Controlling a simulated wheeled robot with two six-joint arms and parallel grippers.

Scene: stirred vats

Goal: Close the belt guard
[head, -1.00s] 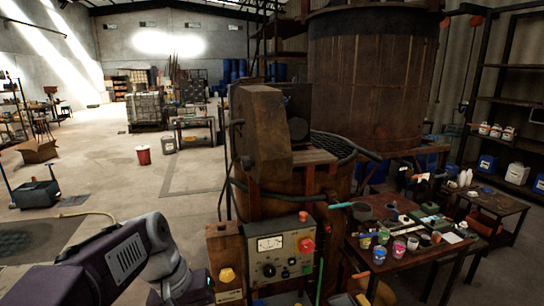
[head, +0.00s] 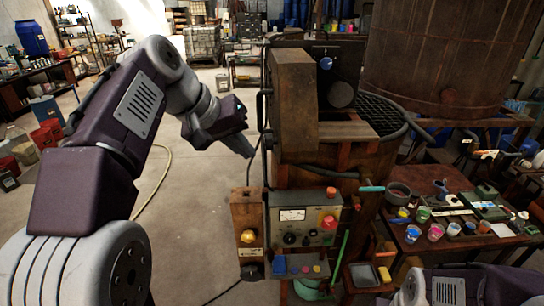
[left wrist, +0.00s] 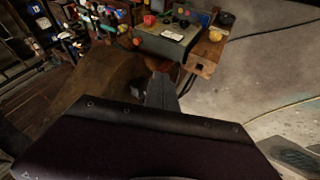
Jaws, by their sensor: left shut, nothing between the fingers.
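The belt guard (head: 293,100), a tall rusty brown box-like cover, sticks out toward me at the top of the stirred vat's stand. A dark round part (head: 341,95) shows uncovered to its right, so the guard looks open. My left gripper (head: 245,147) is shut and empty, just left of the guard's lower end, with a small gap seen between them in the head view. In the left wrist view the left gripper's fingers (left wrist: 161,92) point toward a brown surface that is probably the guard (left wrist: 105,78). My right gripper is hidden; only part of that arm shows.
A control box (head: 305,220) with a red button and a yellow-knobbed wooden box (head: 248,235) sit below the guard. A table (head: 400,178) with paint cups stands at right. A large rusty tank (head: 450,60) is behind.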

